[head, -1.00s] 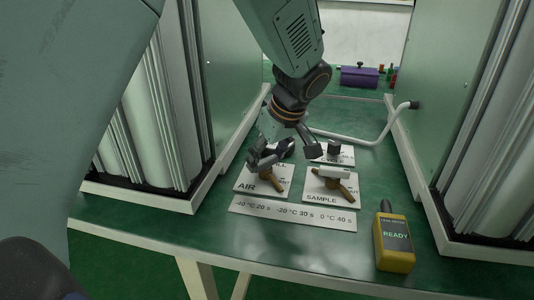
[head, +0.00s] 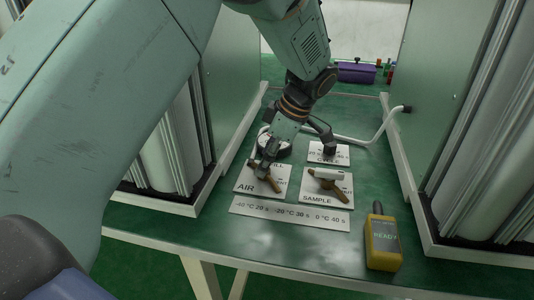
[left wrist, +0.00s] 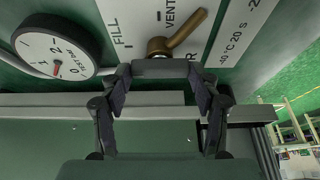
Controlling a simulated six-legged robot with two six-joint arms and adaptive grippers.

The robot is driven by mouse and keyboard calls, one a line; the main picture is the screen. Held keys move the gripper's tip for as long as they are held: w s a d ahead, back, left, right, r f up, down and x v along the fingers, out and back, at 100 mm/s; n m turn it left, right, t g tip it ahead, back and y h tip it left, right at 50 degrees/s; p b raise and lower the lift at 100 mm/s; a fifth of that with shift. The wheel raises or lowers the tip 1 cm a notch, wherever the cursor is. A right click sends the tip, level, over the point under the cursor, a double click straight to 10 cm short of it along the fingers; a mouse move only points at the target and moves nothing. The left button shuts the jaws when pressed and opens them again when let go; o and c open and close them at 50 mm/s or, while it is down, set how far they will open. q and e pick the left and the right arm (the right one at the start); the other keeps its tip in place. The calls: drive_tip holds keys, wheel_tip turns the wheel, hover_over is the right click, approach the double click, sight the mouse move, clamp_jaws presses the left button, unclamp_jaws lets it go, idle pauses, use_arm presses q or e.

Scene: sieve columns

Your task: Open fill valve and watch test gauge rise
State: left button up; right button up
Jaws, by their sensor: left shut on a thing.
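The AIR valve plate (head: 245,187) lies on the green bench, marked FILL and VENT. Its brass lever (head: 274,184) points to the lower right; it also shows in the left wrist view (left wrist: 188,29). The round test gauge (left wrist: 58,46) has a white face and a red needle near the low end. In the head view the gripper partly hides it. My right gripper is out of view.
The SAMPLE valve plate (head: 318,198) sits to the right, and another plate with a dark knob (head: 330,148) behind it. A temperature strip (head: 290,213) lies in front. A yellow meter reading READY (head: 383,242) stands at the right. Column housings flank both sides.

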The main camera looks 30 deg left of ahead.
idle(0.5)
use_arm(q)
drive_tip(key=o, duration=1.1)
drive_tip(key=shift+o, duration=0.2)
drive_tip(key=v, duration=1.2)
drive_tip(key=shift+a+f, duration=0.1)
drive_tip(key=x, duration=1.2)
